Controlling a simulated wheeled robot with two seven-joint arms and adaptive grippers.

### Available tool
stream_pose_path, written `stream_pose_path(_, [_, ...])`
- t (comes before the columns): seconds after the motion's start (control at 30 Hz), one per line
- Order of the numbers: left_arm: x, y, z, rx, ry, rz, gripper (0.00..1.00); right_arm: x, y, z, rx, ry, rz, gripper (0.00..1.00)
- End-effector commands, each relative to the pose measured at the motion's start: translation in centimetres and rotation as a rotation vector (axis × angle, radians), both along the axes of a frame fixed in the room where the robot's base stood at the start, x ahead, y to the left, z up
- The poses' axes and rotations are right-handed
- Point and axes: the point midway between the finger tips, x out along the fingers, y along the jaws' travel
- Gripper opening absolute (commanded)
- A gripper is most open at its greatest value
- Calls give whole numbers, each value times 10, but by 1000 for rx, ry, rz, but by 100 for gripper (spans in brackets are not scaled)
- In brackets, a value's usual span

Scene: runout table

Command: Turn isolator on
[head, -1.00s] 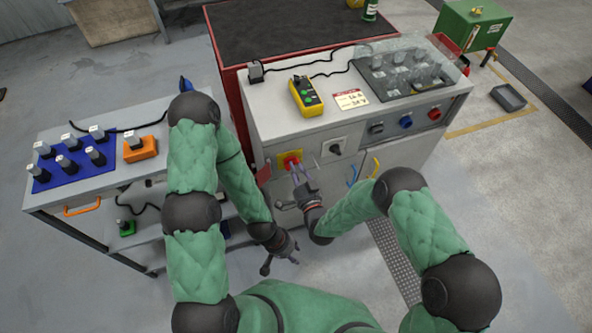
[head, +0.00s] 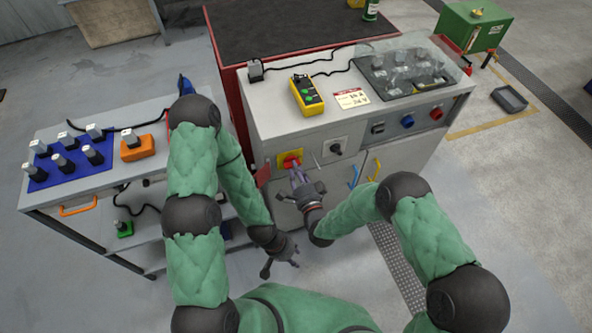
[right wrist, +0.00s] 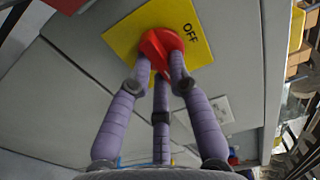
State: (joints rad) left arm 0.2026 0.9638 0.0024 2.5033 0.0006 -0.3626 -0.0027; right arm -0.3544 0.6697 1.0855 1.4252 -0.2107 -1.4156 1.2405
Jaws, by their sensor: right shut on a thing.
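The isolator is a red rotary handle (right wrist: 157,47) on a yellow plate (right wrist: 184,17) marked OFF, on the front of the grey cabinet. In the head view its yellow plate (head: 283,156) is at the cabinet's left front. My right gripper (head: 295,170) is shut on the red handle. In the right wrist view the fingers of my right gripper (right wrist: 160,68) press on the handle from its sides and partly hide it. My left gripper (head: 282,262) hangs low in front of the cabinet, empty, with its fingers apart.
A yellow button box (head: 307,96) and a clear cover (head: 425,62) are on the cabinet top.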

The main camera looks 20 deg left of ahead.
Motion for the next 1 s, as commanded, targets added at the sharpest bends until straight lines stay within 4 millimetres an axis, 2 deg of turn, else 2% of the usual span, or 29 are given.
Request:
stream_pose_path(0.57, [0, 0, -1, 0, 0, 0, 40, 2, -1, 1, 25, 14, -7, 0])
stream_pose_path(0.6, [0, 0, -1, 0, 0, 0, 40, 2, -1, 1, 25, 14, -7, 31])
stream_pose_path(0.63, [0, 0, -1, 0, 0, 0, 40, 2, -1, 1, 25, 14, -7, 39])
stream_pose_path(0.67, [0, 0, -1, 0, 0, 0, 40, 2, -1, 1, 25, 14, -6, 44])
stream_pose_path(1.0, [0, 0, -1, 0, 0, 0, 40, 0, -1, 0, 24, 16, -2, 44])
